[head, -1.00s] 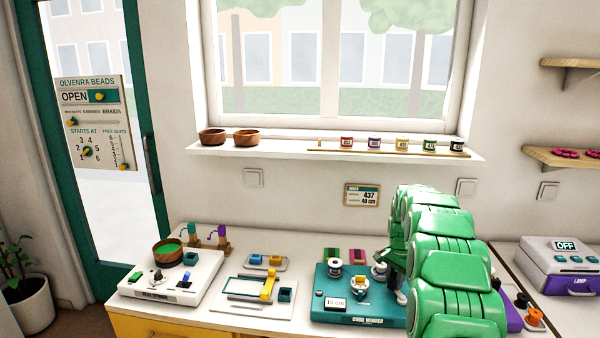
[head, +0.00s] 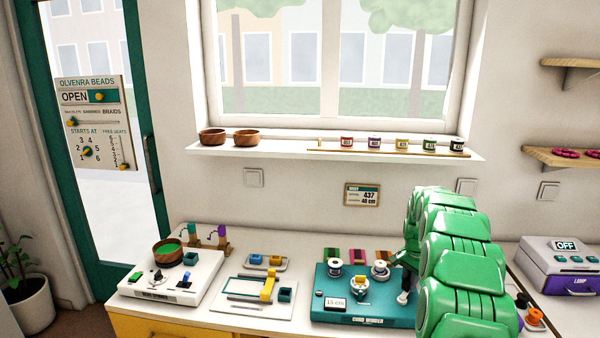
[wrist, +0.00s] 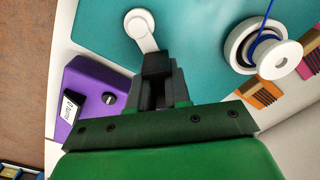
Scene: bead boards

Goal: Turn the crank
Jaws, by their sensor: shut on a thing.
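The teal cord winder (head: 340,309) stands on the bench with a display (head: 336,303) reading 15 cm. Its white crank shows at the winder's right end (head: 404,297) and from above in the wrist view (wrist: 140,24). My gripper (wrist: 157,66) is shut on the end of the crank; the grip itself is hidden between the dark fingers. In the head view my green arm covers the area right of the winder and most of the gripper. A white spool with blue cord (wrist: 248,46) sits on the winder, apart from my gripper.
A purple box (wrist: 92,92) lies close beside the winder and my fingers. Orange and pink pieces (wrist: 258,94) lie behind the spool. Left on the bench are a white tray board (head: 254,300) and a white bead device (head: 203,277). The window sill (head: 300,150) is above.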

